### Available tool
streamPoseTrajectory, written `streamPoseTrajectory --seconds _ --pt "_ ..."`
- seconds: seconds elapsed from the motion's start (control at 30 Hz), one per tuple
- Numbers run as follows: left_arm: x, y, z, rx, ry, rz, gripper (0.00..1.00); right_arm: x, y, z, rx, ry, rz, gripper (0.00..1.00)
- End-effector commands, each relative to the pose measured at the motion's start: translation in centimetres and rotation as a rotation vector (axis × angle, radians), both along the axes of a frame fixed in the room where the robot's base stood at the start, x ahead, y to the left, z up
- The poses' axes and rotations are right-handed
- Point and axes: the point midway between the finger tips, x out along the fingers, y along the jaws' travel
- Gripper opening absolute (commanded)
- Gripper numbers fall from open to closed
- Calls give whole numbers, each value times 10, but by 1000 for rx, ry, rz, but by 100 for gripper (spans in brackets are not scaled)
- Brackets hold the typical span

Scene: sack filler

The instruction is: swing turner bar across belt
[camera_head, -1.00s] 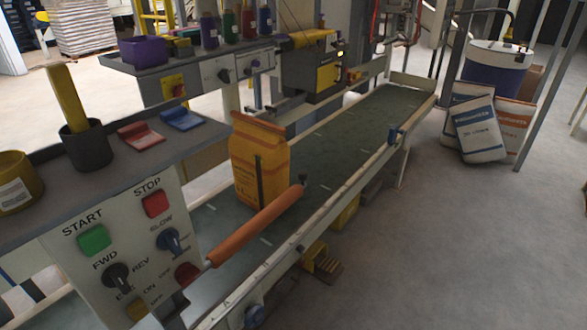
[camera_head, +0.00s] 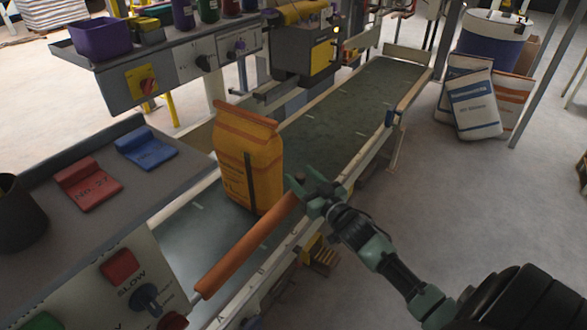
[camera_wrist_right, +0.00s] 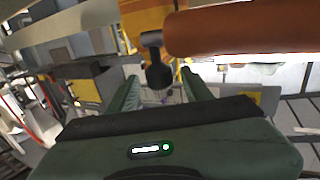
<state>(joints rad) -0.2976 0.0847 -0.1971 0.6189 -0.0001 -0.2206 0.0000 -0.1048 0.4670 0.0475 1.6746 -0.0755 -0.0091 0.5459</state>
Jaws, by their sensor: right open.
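The turner bar is an orange roller (camera_head: 245,245) lying lengthwise over the near side of the green belt (camera_head: 345,110), roughly along its rail. Its far end carries a dark upright knob (camera_head: 299,179). My right gripper (camera_head: 314,188) is open at that far end, with its fingers pointing toward the knob. In the right wrist view, the knob (camera_wrist_right: 158,76) shows ahead of and between the two green fingers (camera_wrist_right: 160,95), and the bar (camera_wrist_right: 240,32) runs off to the right. Contact cannot be told. An orange sack (camera_head: 248,160) stands upright on the belt beside the bar. My left gripper is not in view.
A control panel (camera_head: 95,285) with a shelf holding a red and a blue pad stands at the near left. A yellow and grey machine head (camera_head: 305,50) overhangs the belt's far side. Filled sacks (camera_head: 474,105) lean by a blue drum (camera_head: 492,38).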

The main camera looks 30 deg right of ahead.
Motion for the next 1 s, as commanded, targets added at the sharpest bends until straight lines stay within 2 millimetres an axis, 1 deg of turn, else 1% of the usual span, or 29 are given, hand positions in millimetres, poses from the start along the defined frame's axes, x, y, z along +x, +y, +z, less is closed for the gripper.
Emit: streamPoseTrajectory --seconds 0.03,0.1,0.23,0.37,0.6,0.67,0.7,0.73,0.77,0.8,1.0 --pt "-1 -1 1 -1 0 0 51 9 0 2 -1 -2 0 50" --pt "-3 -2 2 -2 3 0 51 19 0 1 -1 -1 0 50" --pt "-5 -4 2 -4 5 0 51 31 0 0 -2 1 0 50" --pt "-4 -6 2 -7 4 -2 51 36 0 0 -1 1 0 50" --pt "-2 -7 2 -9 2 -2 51 36 0 -1 -1 2 0 50" --pt "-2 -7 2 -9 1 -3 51 36 0 -1 -1 2 0 33" --pt "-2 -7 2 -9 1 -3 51 36 0 -1 -1 2 0 22" --pt "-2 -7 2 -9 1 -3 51 36 0 -1 -1 2 0 14" --pt "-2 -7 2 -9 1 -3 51 36 0 -1 -1 2 0 5" --pt "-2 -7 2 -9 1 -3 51 36 0 -1 -1 2 0 0" --pt "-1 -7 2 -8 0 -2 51 36 0 -1 -1 2 0 0"
